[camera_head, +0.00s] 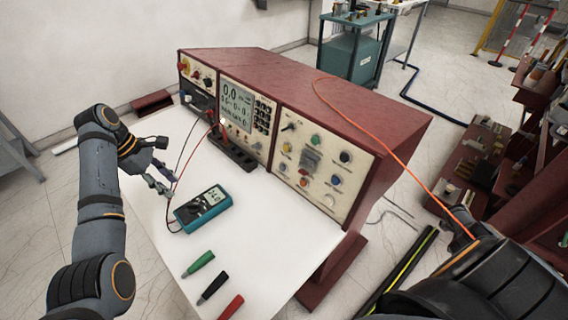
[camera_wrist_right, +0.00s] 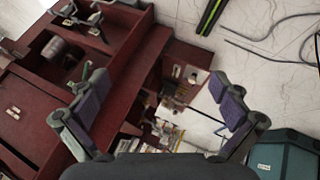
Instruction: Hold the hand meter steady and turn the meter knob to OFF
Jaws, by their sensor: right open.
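The hand meter (camera_head: 204,209), teal with a lit grey display, lies on the white tabletop (camera_head: 165,262) in the head view. Its knob is too small to make out, and its setting cannot be read. Red and black leads run from the meter up to the bench panel. My left gripper (camera_head: 172,186) is just left of and behind the meter, apart from it, its two fingers spread with nothing between them. My right gripper (camera_wrist_right: 160,112) is open and empty in the right wrist view, away from the table; the meter is not in that view.
A red test bench (camera_head: 330,120) with knobs and a lit display stands behind the meter. Green, black and red probes (camera_head: 212,287) lie at the table's front. Red shelving (camera_head: 500,150) with small items is at the right. An orange cable (camera_head: 400,160) crosses the bench top.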

